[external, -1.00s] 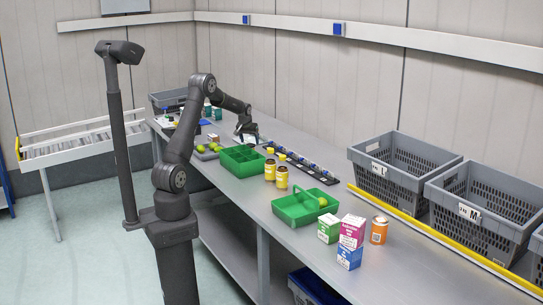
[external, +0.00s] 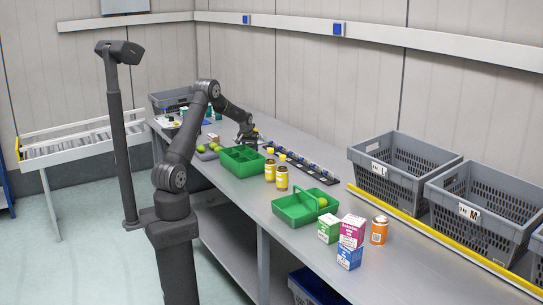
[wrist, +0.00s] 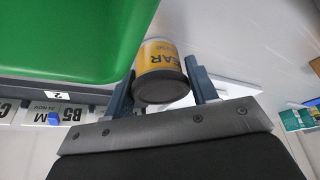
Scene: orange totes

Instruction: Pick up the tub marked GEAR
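The tub marked GEAR (wrist: 163,62) is yellow-orange with a dark grey end. In the wrist view its lettering appears upside down. My gripper (wrist: 160,66) has one finger on each side of the tub. The fingers stand about a tub's width apart, with the tub close between them. I see only a thin margin beside it, and contact at the fingertips is not clear. In the external view my gripper (external: 249,139) is low over the far part of the bench, where the tub is too small to make out.
A row of small items on a dark strip (external: 300,168) lies to the right. Yellow jars (external: 270,170) stand nearer.

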